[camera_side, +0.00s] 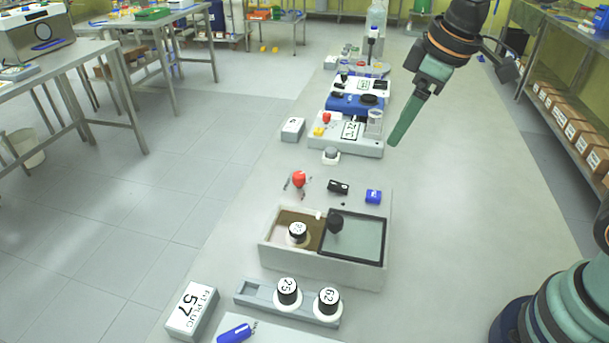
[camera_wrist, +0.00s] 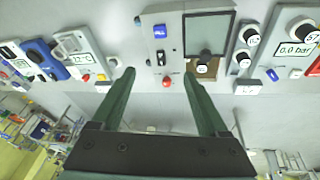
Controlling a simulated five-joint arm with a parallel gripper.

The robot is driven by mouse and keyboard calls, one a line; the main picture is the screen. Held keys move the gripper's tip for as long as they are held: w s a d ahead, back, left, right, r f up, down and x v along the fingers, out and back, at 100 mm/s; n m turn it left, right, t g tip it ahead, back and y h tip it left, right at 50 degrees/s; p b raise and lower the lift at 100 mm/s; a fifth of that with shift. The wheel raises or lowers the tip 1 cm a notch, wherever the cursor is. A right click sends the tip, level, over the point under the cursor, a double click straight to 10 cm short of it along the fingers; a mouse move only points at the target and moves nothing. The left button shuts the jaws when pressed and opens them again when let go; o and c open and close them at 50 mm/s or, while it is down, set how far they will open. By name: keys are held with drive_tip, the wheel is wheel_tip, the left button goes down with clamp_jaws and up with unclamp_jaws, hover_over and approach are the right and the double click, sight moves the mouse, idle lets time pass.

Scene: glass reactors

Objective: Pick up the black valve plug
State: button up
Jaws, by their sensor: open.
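A small black piece with a white mark, which looks like the black valve plug (camera_side: 338,187), lies on the bench between a red piece (camera_side: 299,179) and a blue piece (camera_side: 373,196). In the wrist view the black piece (camera_wrist: 161,58) shows beyond my fingertips, roughly centred between them. The red piece (camera_wrist: 167,81) is nearer my fingertips and the blue one (camera_wrist: 160,31) is farther. My gripper (camera_side: 392,143) is above the bench, higher than the black piece and up to its right in the side view. In the wrist view my gripper (camera_wrist: 158,76) is open and empty.
A two-part box (camera_side: 315,268) with a black knob (camera_side: 335,222) stands just in front of the pieces. A rack (camera_side: 262,300) with numbered caps and a box marked 57 (camera_side: 192,311) are nearer. Devices (camera_side: 350,132) stand behind.

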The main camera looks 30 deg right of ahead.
drive_tip(key=w+a+f+n+g, duration=0.2)
drive_tip(key=w+a+f+n, duration=0.25)
drive_tip(key=a+n, duration=0.35)
drive_tip(key=n+g, duration=0.2)
drive_tip(key=n, duration=0.2)
approach(298, 228)
drive_tip(key=shift+h, duration=0.3)
drive_tip(key=f, duration=0.5)
drive_tip(key=shift+s+a, duration=0.15)
drive_tip(key=shift+a, duration=0.25)
drive_tip(key=shift+d+f, duration=0.15)
drive_tip(key=shift+f, duration=2.5)
clamp_jaws()
